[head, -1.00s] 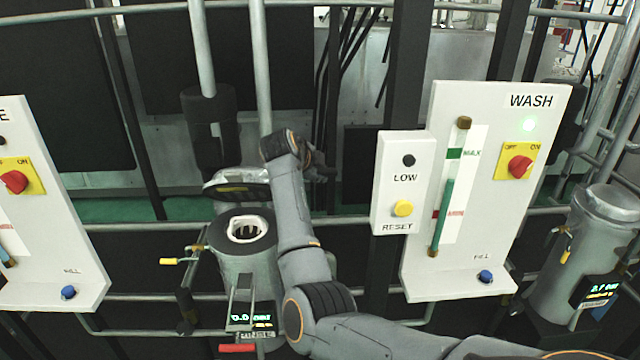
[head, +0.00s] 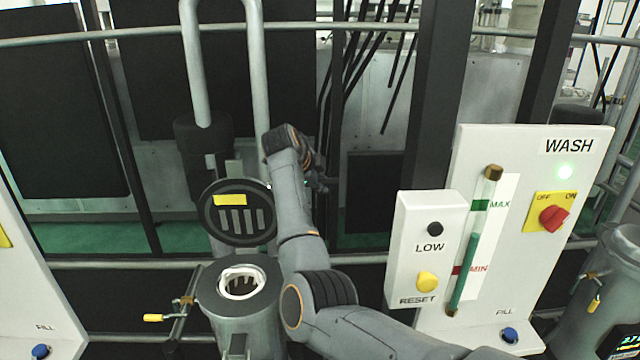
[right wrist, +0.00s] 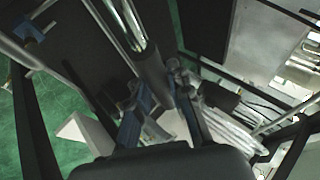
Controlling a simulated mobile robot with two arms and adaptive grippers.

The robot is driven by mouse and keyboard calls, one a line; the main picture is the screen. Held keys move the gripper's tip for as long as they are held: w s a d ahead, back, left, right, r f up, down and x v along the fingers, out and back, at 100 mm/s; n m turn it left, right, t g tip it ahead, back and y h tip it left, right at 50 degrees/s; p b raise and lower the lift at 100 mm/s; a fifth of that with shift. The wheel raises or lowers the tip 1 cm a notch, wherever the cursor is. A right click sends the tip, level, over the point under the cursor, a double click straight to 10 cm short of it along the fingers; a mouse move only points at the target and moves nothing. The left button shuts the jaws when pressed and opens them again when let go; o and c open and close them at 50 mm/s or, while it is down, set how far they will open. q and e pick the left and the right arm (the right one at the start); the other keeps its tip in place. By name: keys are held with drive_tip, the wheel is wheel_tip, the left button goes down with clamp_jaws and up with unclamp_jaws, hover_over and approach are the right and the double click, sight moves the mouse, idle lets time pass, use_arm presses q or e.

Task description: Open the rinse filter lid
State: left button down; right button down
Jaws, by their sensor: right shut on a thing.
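The rinse filter lid (head: 238,228) is a dark round disc with a yellow label and pale slots. It stands raised, roughly upright, behind the grey filter housing (head: 225,315), whose round mouth with a white inner ring is uncovered. My right gripper (head: 318,182) is just right of the lid in the head view, partly hidden behind my wrist. In the right wrist view, its two fingers (right wrist: 157,95) show with dark parts around them. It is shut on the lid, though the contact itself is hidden. My left gripper is not in view.
A small LOW/RESET box (head: 425,250) and the white WASH panel (head: 530,230) stand to the right. A sleeved vertical pipe (head: 203,150) rises behind the lid. A yellow-handled valve (head: 155,318) is left of the housing. A horizontal rail crosses behind.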

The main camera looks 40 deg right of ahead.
drive_tip(key=shift+w+d+r, duration=0.1)
drive_tip(key=shift+w+r, duration=0.05)
drive_tip(key=shift+r, duration=0.05)
drive_tip(key=c, duration=1.2)
unclamp_jaws()
drive_tip(key=v, duration=1.2)
drive_tip(key=shift+f, duration=0.1)
